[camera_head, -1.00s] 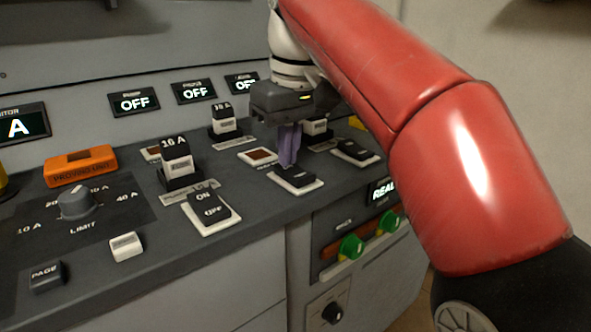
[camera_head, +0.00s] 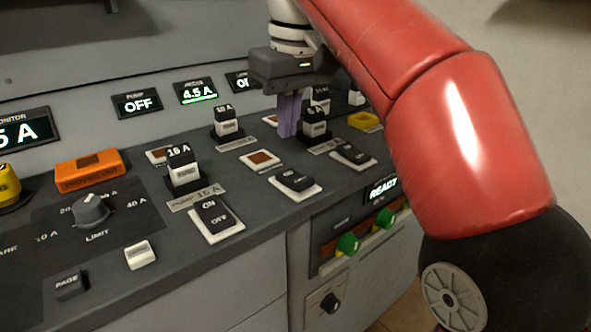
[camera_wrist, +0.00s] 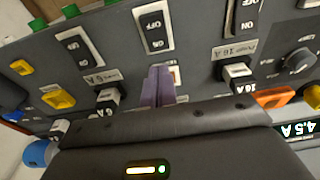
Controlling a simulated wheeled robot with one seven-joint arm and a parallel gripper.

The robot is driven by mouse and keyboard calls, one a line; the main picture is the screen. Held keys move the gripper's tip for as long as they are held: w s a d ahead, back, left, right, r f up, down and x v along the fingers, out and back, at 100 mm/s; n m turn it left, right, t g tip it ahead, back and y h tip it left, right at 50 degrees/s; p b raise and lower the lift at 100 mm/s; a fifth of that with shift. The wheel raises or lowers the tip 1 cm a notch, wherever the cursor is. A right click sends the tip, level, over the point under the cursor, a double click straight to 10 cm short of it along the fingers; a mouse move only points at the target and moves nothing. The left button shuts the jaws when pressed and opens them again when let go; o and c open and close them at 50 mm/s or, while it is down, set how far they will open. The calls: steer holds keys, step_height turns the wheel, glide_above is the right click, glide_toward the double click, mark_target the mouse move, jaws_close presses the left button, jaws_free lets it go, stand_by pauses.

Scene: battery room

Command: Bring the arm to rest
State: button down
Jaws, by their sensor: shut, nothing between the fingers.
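My gripper (camera_head: 288,116) is above the dark sloped control panel (camera_head: 120,235), its purple fingers together with nothing between them. In the head view it hangs just behind a black rocker switch (camera_head: 296,181) on a white plate and left of a fuse block (camera_head: 316,124). In the wrist view the shut fingers (camera_wrist: 157,88) point at the panel, just below a rocker marked ON and OFF (camera_wrist: 154,30). My red arm reaches in from the right and hides part of the panel's far right end.
Displays on the back wall include one reading OFF (camera_head: 137,103) and one reading 4.5 A (camera_head: 197,91). An orange block (camera_head: 90,172), a limit knob (camera_head: 91,211) and a 16 A block (camera_head: 182,172) stand up from the panel. Green knobs (camera_head: 348,244) protrude from the front.

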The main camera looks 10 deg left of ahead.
steer(key=shift+r, duration=0.35)
steer(key=d, duration=0.2)
steer(key=d+f+m, duration=0.1)
steer(key=d, duration=0.2)
steer(key=s+d+f+m+t, duration=0.1)
steer(key=d, duration=0.1)
steer(key=shift+d+f, duration=0.15)
steer(key=shift+d, duration=0.05)
steer(key=s+d+f+m+t, duration=0.1)
steer(key=s+d+f+m, duration=0.3)
steer(key=s+d+f, duration=0.3)
steer(key=s+d+f+m+t+h, duration=0.1)
steer(key=s+d+f+m, duration=0.3)
steer(key=d+f, duration=0.7)
step_height(320, 180, down, 5)
steer(key=s+t, duration=0.1)
steer(key=s, duration=0.1)
steer(key=shift+s+d, duration=0.25)
steer(key=shift+s, duration=0.15)
